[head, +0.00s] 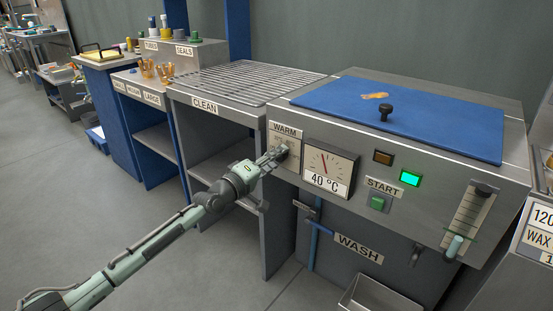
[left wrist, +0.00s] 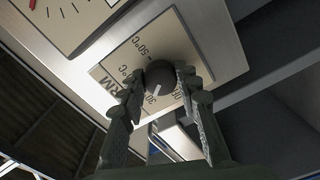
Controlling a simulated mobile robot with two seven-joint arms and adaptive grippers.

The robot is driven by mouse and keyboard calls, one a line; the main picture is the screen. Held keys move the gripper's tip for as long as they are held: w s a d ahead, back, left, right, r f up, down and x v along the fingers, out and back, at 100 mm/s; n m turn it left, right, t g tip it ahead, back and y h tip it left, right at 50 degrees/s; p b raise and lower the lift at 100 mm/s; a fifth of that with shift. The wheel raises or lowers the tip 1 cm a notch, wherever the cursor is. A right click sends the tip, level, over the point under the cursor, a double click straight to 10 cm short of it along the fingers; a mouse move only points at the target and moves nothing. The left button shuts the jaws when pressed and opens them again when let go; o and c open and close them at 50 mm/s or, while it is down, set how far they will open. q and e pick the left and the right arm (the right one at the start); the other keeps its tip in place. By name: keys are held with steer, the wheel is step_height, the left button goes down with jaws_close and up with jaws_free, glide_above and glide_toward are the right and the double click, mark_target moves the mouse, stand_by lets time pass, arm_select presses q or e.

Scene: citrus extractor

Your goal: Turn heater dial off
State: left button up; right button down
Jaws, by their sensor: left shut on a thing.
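The heater dial is a dark round knob on the plate marked WARM (head: 285,129), on the left front of the wash unit. My left gripper (head: 279,154) reaches it from the front left and covers most of it in the head view. In the left wrist view the dial (left wrist: 160,76) sits between the two fingers of my left gripper (left wrist: 160,82), which is shut on it. The white pointer mark faces the lower side of the picture, close to the 30 label. A 50°C label shows above left; the lettering at right is partly hidden by a finger. My right gripper is out of view.
A gauge (head: 326,168) reading 40 °C sits just right of the dial. A lit green lamp (head: 410,178), a START button (head: 377,202) and a lever slide (head: 466,218) are further right. A blue lid (head: 440,125) covers the unit; a CLEAN rack (head: 240,82) stands left.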

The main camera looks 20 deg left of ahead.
arm_select(q)
steer(key=n+p, duration=0.1)
steer(key=n, duration=1)
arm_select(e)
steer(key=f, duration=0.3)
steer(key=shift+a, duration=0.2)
arm_select(q)
steer(key=shift+d, duration=0.1)
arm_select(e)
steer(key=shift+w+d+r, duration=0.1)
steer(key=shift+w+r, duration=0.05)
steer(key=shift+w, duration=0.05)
arm_select(q)
steer(key=o, duration=1.2)
steer(key=shift+c, duration=0.2)
steer(key=v, duration=1.2)
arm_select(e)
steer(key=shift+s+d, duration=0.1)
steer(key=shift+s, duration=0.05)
arm_select(q)
steer(key=shift+r, duration=0.1)
